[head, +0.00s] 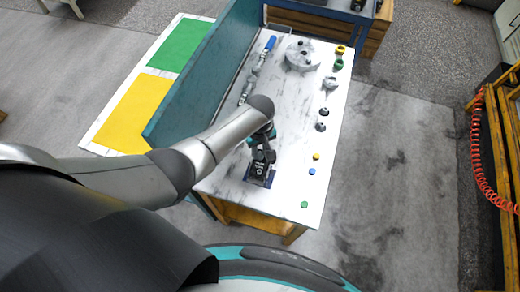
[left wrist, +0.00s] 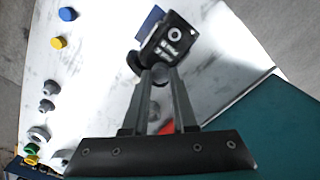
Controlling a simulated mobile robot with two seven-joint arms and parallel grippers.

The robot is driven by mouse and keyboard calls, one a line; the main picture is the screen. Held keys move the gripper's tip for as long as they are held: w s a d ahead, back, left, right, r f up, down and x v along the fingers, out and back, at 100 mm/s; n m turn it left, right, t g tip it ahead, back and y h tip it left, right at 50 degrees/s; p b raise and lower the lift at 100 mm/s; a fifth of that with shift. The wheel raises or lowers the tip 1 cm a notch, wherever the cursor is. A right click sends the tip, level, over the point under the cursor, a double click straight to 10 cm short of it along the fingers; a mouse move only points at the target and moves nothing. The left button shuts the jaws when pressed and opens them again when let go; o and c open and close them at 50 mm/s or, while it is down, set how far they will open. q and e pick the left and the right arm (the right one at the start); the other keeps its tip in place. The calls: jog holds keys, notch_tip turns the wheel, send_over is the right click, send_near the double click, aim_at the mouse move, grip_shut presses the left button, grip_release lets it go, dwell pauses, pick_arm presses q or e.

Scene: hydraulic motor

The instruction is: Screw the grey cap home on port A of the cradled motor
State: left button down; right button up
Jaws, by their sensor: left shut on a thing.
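The dark motor (head: 259,170) sits on a blue base near the front of the white bench. It also shows in the left wrist view (left wrist: 168,40), black with white markings on its face. My left gripper (head: 264,153) is right at the motor. In the left wrist view its two fingers (left wrist: 160,72) come together at the motor's near side, shut on a small grey piece that looks like the grey cap (left wrist: 158,74). The cap is mostly hidden by the fingers, and I cannot tell how it sits on the port. My right gripper is not in view.
Yellow (head: 316,156), blue (head: 312,171) and green (head: 304,205) caps lie along the bench's right side, with dark grey fittings (head: 323,112) farther back. A round grey plate (head: 302,55) and a blue-handled tool (head: 268,44) lie at the far end. A teal panel (head: 205,75) walls the left edge.

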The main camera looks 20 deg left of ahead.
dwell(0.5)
pick_arm(q)
jog(key=m, duration=0.5)
jog(key=shift+f+m, duration=0.1)
jog(key=shift+m, duration=0.3)
jog(key=m, duration=0.4)
jog(key=c, duration=0.9)
grip_release()
